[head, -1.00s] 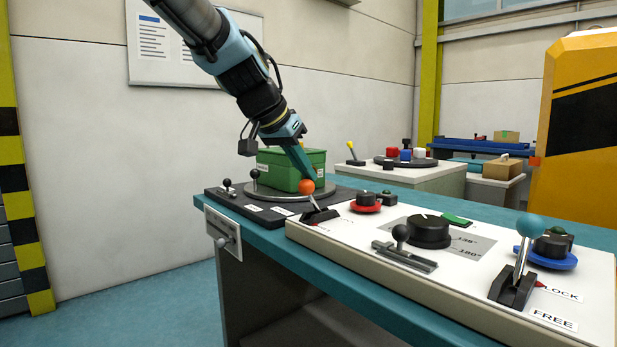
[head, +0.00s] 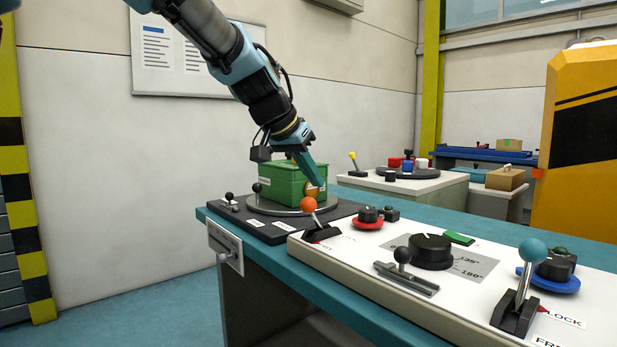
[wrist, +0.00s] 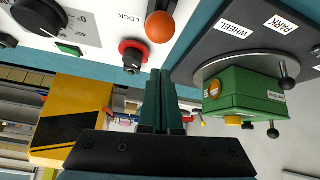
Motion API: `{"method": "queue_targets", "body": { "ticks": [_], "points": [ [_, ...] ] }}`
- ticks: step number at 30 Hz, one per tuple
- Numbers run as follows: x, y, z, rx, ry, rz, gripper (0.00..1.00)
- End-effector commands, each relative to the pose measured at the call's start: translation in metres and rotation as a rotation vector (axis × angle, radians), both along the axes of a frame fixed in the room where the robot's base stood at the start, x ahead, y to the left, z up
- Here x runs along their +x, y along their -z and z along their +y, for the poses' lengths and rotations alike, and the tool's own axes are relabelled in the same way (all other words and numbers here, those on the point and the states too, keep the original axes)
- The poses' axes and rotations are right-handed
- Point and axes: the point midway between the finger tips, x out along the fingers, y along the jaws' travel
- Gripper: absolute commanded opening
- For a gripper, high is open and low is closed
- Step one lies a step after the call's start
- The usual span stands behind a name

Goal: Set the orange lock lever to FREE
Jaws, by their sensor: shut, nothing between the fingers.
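The orange lock lever is a short grey stick with an orange ball (head: 309,204) on a black base at the left end of the white panel. The stick leans left in the head view. The ball also shows in the wrist view (wrist: 160,27), with a LOCK label beside it; no FREE label is readable near it. My gripper (head: 319,186) is shut and empty. In the head view its tips appear just above and right of the ball, with no clear contact. In the wrist view the shut fingers (wrist: 159,73) point toward the ball, with a gap visible between.
A green box (head: 285,186) with an orange knob stands on a round plate behind the lever. A red-ringed knob (head: 367,217) sits right of it. A black dial (head: 430,251), a grey slider (head: 405,277) and a blue-ball lever (head: 532,250) with LOCK and FREE labels are further right.

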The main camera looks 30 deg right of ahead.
Motion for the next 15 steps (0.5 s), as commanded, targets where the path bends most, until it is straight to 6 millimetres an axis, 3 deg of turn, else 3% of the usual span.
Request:
{"method": "queue_targets", "body": {
  "ticks": [1, 9, 15],
  "points": [
    [0.001, -0.011, -0.003, -0.002, -0.001, -0.002, 0.00],
    [-0.013, -0.034, 0.046, -0.007, -0.002, -0.005, 0.00],
    [-0.020, -0.049, 0.071, -0.007, 0.000, -0.004, 0.00]
  ]
}}
